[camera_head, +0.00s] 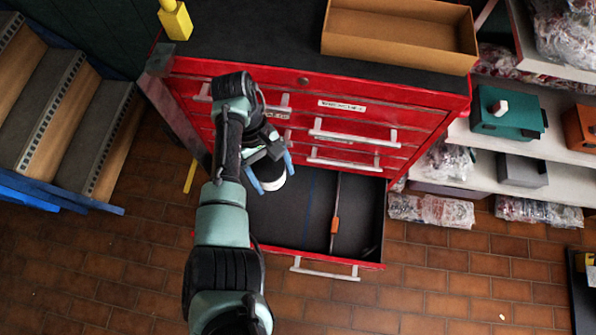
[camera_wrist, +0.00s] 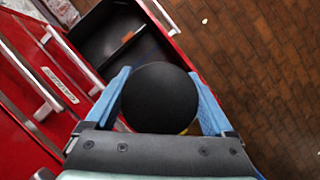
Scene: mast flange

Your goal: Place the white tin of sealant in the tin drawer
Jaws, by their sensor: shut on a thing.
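The white tin of sealant (camera_head: 273,184) has a dark round top that fills the space between my fingers in the wrist view (camera_wrist: 160,95). My gripper (camera_head: 274,180) is shut on the tin, with one blue finger on each side of it. The open drawer (camera_head: 300,250) is the low one of the red cabinet, with a dark floor and a thin divider. In the head view the tin overlaps the drawer's left back part. How high it is above the floor, I cannot tell. In the wrist view the drawer (camera_wrist: 107,40) lies beyond the tin, up and left.
An orange piece (camera_head: 334,226) sits at the divider inside the drawer. The red cabinet (camera_head: 420,105) has several shut drawers with pale handles above. A cardboard tray (camera_head: 400,35) and a yellow object (camera_head: 176,22) stand on top. Shelves are at right, steps at left.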

